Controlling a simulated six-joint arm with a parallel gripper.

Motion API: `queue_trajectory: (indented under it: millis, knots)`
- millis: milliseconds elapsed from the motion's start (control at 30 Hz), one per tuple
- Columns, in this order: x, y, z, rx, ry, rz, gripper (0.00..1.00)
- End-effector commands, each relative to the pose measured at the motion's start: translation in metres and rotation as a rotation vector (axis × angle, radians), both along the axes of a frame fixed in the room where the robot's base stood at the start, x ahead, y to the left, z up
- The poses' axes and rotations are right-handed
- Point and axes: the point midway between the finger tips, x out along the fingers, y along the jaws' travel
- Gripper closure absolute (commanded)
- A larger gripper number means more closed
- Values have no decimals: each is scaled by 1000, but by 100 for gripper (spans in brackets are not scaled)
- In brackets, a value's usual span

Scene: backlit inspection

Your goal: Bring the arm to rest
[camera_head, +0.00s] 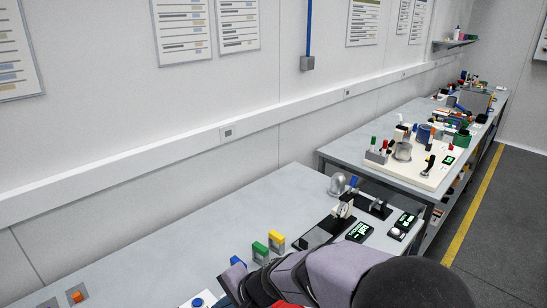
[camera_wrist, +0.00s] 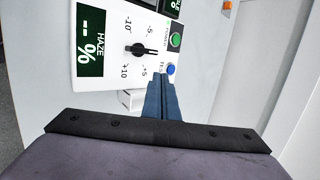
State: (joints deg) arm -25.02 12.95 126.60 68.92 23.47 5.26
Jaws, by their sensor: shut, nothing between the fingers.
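My gripper (camera_wrist: 161,78) shows in the wrist view with its two blue-grey fingers together and nothing between them. Its tips are in front of a white panel (camera_wrist: 115,14), close to a blue button (camera_wrist: 171,69) and below a black rotary knob (camera_wrist: 142,50) in the picture. I cannot tell whether the tips touch the panel. In the head view my arm covers the bottom middle and right of the near bench, and the fingertips cannot be made out there.
The wrist view also shows a dark "HAZE %" display (camera_wrist: 92,40) and a green button (camera_wrist: 175,40). On the near bench (camera_head: 150,245) in the head view stand a green block (camera_head: 260,252), a yellow block (camera_head: 276,241) and small displays (camera_head: 360,232). A cluttered bench (camera_head: 345,152) stands beyond.

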Motion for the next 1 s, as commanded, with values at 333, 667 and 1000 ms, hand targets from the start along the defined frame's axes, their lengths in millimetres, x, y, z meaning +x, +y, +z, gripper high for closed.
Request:
queue_trajectory:
  millis: [333,667,1000]
  knots:
    - [-73,-151,-22,-368,-20,399,100]
    - [-135,-256,-32,-624,64,646,100]
    - [-145,-274,-32,-669,84,691,100]
